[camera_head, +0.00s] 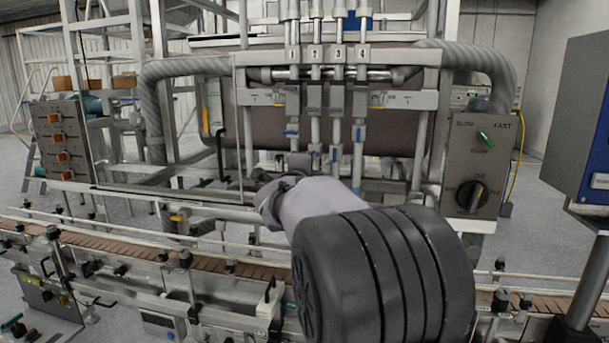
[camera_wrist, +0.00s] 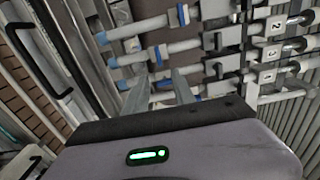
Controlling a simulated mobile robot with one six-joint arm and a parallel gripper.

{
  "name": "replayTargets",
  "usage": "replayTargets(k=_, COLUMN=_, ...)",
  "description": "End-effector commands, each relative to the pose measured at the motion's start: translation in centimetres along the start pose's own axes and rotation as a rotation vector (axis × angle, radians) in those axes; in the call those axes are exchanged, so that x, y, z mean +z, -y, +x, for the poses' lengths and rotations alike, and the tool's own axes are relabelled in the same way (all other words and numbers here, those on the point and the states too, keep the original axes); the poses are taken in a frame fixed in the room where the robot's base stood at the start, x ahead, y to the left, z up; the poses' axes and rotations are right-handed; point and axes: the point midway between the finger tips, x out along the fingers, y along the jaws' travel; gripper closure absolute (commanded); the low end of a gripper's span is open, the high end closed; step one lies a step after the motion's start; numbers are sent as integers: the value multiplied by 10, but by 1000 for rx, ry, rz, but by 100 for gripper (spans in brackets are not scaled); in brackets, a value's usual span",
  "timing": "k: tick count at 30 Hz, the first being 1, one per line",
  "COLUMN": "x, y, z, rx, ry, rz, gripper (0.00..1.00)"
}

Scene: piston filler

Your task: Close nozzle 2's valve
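Nozzle 2 (camera_head: 315,128) is the second of several vertical filling tubes under numbered plates in the head view. Small blue parts show low on the tubes, one of them on nozzle 2 (camera_head: 315,149). I cannot tell which way its valve handle is turned. My gripper (camera_wrist: 158,82) points at the tubes in the wrist view, its two grey fingers apart with nothing clearly between them. Tubes with blue parts (camera_wrist: 158,54) lie just beyond the fingertips; contact cannot be told. In the head view my wrist hides the fingers and some of the lower nozzle area.
A conveyor (camera_head: 240,262) with rails crosses below the nozzles. Thick hoses (camera_head: 155,110) flank the nozzle frame. A control box with a dial (camera_head: 475,193) stands right, and a panel with orange knobs (camera_head: 60,140) left. A dark cabinet (camera_head: 580,110) is at far right.

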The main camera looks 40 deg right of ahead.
Motion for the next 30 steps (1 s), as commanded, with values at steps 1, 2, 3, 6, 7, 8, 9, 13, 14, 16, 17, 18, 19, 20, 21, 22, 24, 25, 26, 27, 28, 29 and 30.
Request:
replayTargets(k=1, x=1, y=2, z=-17, rx=0, ry=3, rz=0, gripper=69)
replayTargets(k=2, x=0, y=2, z=-26, rx=-1, ry=2, rz=0, gripper=69)
replayTargets(k=3, x=1, y=2, z=-36, rx=0, ry=3, rz=-1, gripper=69)
replayTargets(k=6, x=1, y=2, z=-58, rx=-1, ry=2, rz=0, gripper=69)
replayTargets(k=7, x=1, y=1, z=-63, rx=0, ry=2, rz=1, gripper=69)
replayTargets(k=8, x=1, y=2, z=-67, rx=0, ry=2, rz=1, gripper=69)
replayTargets(k=9, x=0, y=1, z=-71, rx=0, ry=1, rz=-1, gripper=69)
replayTargets(k=13, x=0, y=1, z=-77, rx=0, ry=1, rz=0, gripper=69)
replayTargets(k=14, x=0, y=0, z=-77, rx=0, ry=1, rz=0, gripper=69)
replayTargets(k=16, x=0, y=0, z=-77, rx=0, ry=0, rz=0, gripper=69)
replayTargets(k=17, x=0, y=0, z=-77, rx=0, ry=0, rz=0, gripper=69)
replayTargets(k=18, x=0, y=0, z=-77, rx=0, ry=0, rz=0, gripper=69)
replayTargets(k=19, x=0, y=0, z=-77, rx=0, ry=0, rz=0, gripper=69)
replayTargets(k=20, x=0, y=0, z=-76, rx=0, ry=0, rz=0, gripper=69)
replayTargets(k=21, x=0, y=0, z=-76, rx=0, ry=0, rz=0, gripper=69)
replayTargets(k=22, x=0, y=0, z=-76, rx=0, ry=0, rz=0, gripper=69)
replayTargets(k=24, x=1, y=0, z=-77, rx=1, ry=3, rz=-2, gripper=69)
replayTargets(k=25, x=3, y=1, z=-79, rx=3, ry=15, rz=-7, gripper=69)
replayTargets(k=26, x=9, y=1, z=-84, rx=11, ry=42, rz=-18, gripper=69)
replayTargets(k=27, x=21, y=2, z=-96, rx=24, ry=105, rz=-50, gripper=69)
replayTargets(k=28, x=33, y=2, z=-110, rx=39, ry=173, rz=-88, gripper=69)
replayTargets(k=29, x=48, y=0, z=-130, rx=59, ry=258, rz=-139, gripper=69)
replayTargets(k=30, x=68, y=-6, z=-162, rx=87, ry=386, rz=-225, gripper=69)
